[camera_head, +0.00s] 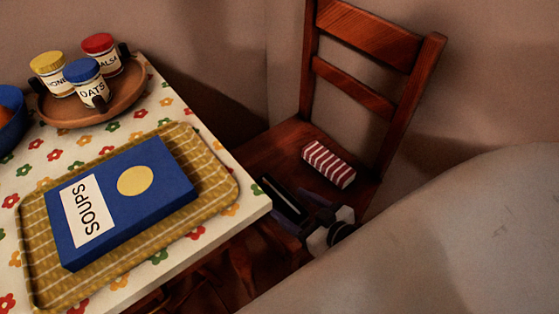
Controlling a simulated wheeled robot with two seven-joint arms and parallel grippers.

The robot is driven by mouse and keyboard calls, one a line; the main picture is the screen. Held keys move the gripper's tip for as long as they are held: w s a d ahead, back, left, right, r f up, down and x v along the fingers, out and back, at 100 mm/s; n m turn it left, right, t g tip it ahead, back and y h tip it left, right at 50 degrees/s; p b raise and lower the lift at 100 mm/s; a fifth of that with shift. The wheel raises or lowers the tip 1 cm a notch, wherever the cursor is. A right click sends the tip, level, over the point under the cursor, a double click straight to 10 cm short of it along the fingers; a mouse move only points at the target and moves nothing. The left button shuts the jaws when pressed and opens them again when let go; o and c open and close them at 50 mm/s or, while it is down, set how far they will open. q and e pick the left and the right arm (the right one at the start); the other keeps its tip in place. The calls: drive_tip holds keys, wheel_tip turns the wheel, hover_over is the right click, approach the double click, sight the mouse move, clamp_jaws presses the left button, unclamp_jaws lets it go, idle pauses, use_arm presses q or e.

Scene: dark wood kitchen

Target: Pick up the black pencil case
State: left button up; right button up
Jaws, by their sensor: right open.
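The black pencil case (284,199) appears as a dark, narrow shape with a pale edge on the front part of the wooden chair seat, close to the table corner. My right gripper (322,204) is just to the right of it, low over the seat. It is open, its grey fingers apart. I see no contact between the fingers and the case, but the dark picture makes the gap hard to judge. Part of the case's lower end is hard to make out in shadow. My left gripper is not in view.
A red-and-white striped box (328,164) lies on the chair (262,147) behind the gripper. The chair's backrest (368,32) rises behind. The table (252,203) corner is close on the left, with a blue soups book-like box (160,181) on a woven tray (221,180).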

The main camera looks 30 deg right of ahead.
sight(283, 197)
drive_tip(key=b+x, duration=0.1)
drive_tip(key=x, duration=0.4)
drive_tip(key=shift+w+r, duration=0.1)
drive_tip(key=shift+w, duration=0.2)
drive_tip(key=shift+r, duration=0.1)
drive_tip(key=c, duration=1.2)
